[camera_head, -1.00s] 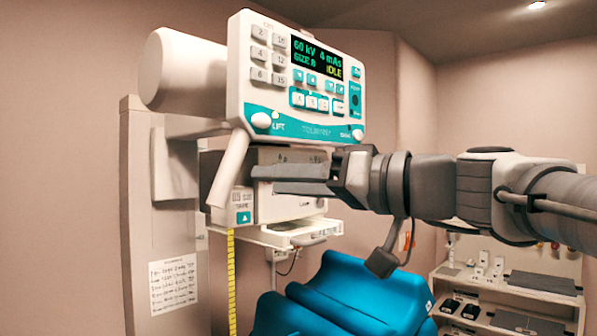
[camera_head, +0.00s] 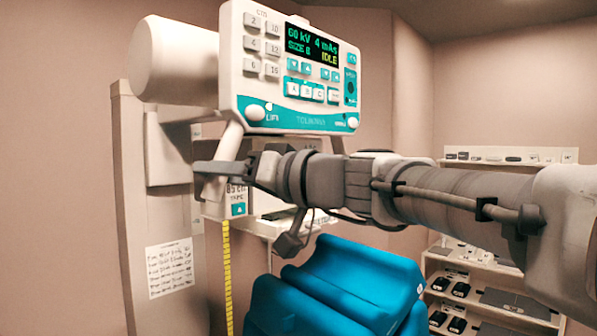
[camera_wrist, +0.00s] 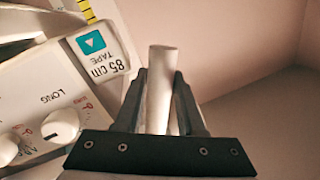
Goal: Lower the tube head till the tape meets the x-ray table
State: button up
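The tube head (camera_head: 185,62) carries a white and teal control panel (camera_head: 285,65) reading IDLE. The yellow tape (camera_head: 227,275) hangs below it and its lower end is out of frame; its label (camera_wrist: 107,63) reads 85 cm in the wrist view. A white slanted handle (camera_head: 230,145) comes down from the panel's left side. My gripper (camera_head: 200,172) is at this handle's lower part. In the wrist view my gripper (camera_wrist: 161,75) has the white handle (camera_wrist: 160,85) between its open fingers, with narrow gaps. I cannot make out the x-ray table surely.
Blue cushioned shapes (camera_head: 335,285) lie below the tube head. A pale column (camera_head: 150,240) with a paper notice (camera_head: 170,268) stands at left. Shelves (camera_head: 490,295) with small items stand at right. A knob panel (camera_wrist: 50,115) is close to my gripper in the wrist view.

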grip_shut()
dwell(1.2)
